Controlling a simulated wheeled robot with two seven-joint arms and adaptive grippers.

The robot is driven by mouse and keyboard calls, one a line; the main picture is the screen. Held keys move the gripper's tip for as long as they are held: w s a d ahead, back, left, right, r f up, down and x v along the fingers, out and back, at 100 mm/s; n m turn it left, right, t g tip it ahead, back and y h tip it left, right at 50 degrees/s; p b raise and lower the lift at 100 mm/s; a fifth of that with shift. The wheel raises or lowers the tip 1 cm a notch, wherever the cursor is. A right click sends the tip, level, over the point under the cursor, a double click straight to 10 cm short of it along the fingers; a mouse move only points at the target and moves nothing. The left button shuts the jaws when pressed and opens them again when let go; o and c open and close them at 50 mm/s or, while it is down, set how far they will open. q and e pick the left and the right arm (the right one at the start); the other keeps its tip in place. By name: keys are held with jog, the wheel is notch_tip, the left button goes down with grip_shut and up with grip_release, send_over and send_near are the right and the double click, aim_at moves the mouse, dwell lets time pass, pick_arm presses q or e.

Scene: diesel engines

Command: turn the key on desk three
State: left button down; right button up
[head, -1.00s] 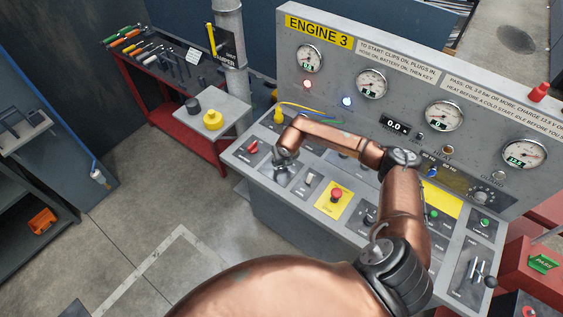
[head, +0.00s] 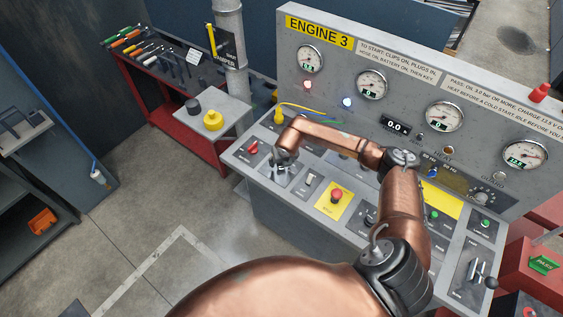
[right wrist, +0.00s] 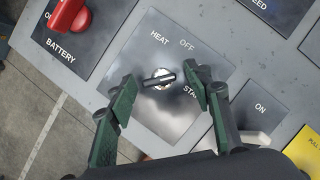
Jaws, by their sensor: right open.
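The key (right wrist: 159,80) is a small dark bar in a silver round switch. It sits on a grey plate (right wrist: 165,118) marked HEAT, OFF and START in the right wrist view. The bar lies nearly level in that picture; which mark it is set to I cannot tell. My right gripper (right wrist: 164,90) is open, with one green-padded finger on each side of the key and gaps between. In the head view, my right gripper (head: 283,158) is over the left part of the ENGINE 3 desk (head: 272,197) and hides the key. My left gripper is not in view.
The red battery switch (right wrist: 70,17) is close by the key plate. A white rocker switch (right wrist: 247,143) and a red stop button (head: 337,194) are on the other side. The gauge panel (head: 330,82) rises behind. Open floor lies in front.

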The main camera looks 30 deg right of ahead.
jog(key=shift+r, duration=0.15)
jog(key=v, duration=1.1)
jog(key=shift+r, duration=0.35)
jog(key=shift+s, duration=0.2)
